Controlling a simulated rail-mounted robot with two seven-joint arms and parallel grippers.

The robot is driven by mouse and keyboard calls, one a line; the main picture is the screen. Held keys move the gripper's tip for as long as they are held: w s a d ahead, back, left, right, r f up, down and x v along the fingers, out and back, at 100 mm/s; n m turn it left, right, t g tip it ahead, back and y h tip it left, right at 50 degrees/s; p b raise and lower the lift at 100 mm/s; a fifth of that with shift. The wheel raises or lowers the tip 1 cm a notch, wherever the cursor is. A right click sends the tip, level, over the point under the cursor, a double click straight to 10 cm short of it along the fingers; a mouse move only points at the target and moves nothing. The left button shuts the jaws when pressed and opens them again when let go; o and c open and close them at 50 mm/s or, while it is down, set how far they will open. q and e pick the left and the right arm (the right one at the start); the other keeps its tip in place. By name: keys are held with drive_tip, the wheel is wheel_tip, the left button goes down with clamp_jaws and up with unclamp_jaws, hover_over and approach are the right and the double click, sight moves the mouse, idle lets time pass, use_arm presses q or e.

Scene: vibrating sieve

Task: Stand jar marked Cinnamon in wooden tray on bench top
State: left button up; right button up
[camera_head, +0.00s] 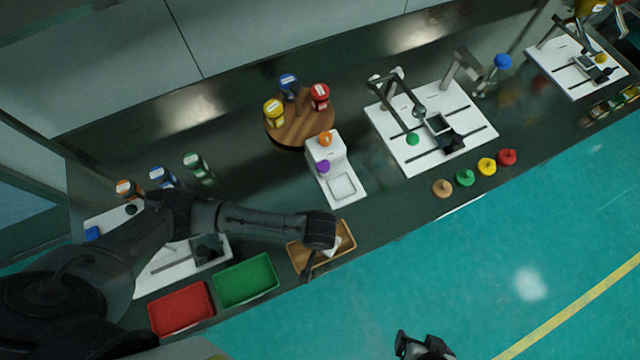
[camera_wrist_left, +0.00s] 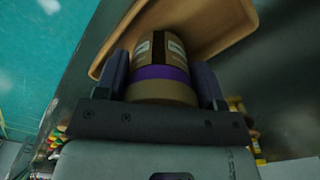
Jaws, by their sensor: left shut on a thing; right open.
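My left gripper (camera_head: 320,254) is low over the wooden tray (camera_head: 349,238) at the bench's front edge, its arm coming in from the left. In the left wrist view it is shut on a brown jar (camera_wrist_left: 163,52) with a purple band and pale label patches. The label cannot be read. The jar points toward the wooden tray (camera_wrist_left: 228,38), which shows behind and around it; whether it touches the tray floor is hidden. In the head view the jar is mostly hidden by the gripper. My right gripper (camera_head: 422,346) is open and empty over the floor, off the bench.
A green tray (camera_head: 247,280) and a red tray (camera_head: 180,309) lie left of the wooden tray. A white device (camera_head: 345,190) stands just behind it. A round wooden stand (camera_head: 300,128) holds capped jars farther back. Several coloured knobbed pieces (camera_head: 465,178) line the front edge at right.

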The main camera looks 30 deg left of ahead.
use_arm(q)
drive_tip(key=shift+f, duration=0.6)
drive_tip(key=o, duration=1)
drive_tip(key=shift+f, duration=0.1)
drive_tip(key=shift+o, duration=0.2)
wheel_tip(320, 180, up, 12)
drive_tip(key=shift+p, duration=1.25)
drive_tip(key=shift+d, duration=0.1)
